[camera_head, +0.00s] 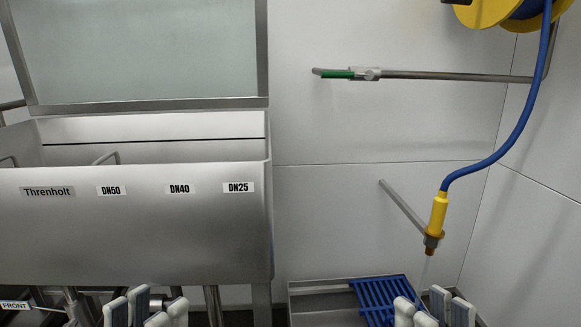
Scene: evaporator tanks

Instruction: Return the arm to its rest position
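My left gripper (148,311) shows at the bottom edge, left of the middle, in front of the steel tank. Its light-tipped fingers point up and stand apart, with nothing seen between them. My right gripper (433,311) shows at the bottom edge on the right, below the hanging hose nozzle. Its fingers also stand apart and look empty. Both grippers are cut off by the bottom of the picture, and my arms behind them are hidden.
The steel tank (130,230) with DN labels fills the left. A blue hose (520,120) hangs from a yellow reel (485,12), ending in a yellow nozzle (437,215) with liquid. A blue grate (385,295) lies low, and a wall pipe (450,76) runs above.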

